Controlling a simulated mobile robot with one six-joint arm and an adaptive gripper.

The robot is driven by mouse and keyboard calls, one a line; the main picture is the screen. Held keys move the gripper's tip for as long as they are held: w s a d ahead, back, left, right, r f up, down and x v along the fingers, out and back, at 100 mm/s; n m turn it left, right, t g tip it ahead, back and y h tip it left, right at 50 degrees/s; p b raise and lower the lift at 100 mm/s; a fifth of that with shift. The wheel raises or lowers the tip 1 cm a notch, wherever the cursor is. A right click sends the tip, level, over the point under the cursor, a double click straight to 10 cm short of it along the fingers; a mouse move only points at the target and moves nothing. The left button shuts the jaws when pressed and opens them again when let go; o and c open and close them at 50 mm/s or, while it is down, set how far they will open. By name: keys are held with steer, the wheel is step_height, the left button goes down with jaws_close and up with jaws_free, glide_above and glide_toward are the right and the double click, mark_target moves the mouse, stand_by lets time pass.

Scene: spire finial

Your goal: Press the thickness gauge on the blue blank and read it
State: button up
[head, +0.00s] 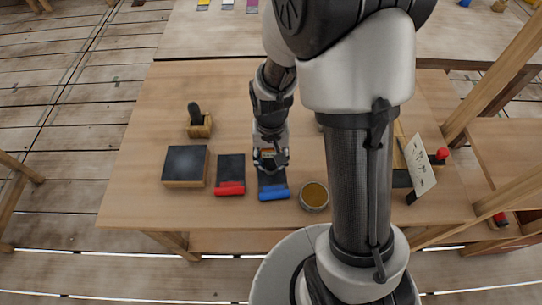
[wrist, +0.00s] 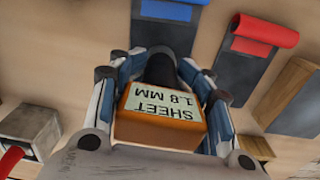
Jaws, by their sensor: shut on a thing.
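My gripper (head: 270,163) is shut on the thickness gauge (wrist: 158,128), an orange-brown body with a dark rounded nose. Its pale display, upside down in the wrist view, reads "SHEET 1.8 MM". The blue blank (head: 273,193) is a dark sheet with a blue rolled end, lying near the table's front edge; it also shows at the top of the wrist view (wrist: 166,36). The gauge is at the blank's far end from the blue roll. The contact point is hidden behind the gauge and fingers.
A red-ended blank (head: 230,172) lies just left of the blue one. Left of that is a dark-topped wooden block (head: 185,167), with a black-handled wooden block (head: 199,125) behind. A round tin (head: 314,196) stands to the right. A written card (head: 420,165) stands further right.

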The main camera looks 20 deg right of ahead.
steer(key=shift+f, duration=0.1)
steer(key=o, duration=1.3)
steer(key=shift+o, duration=0.2)
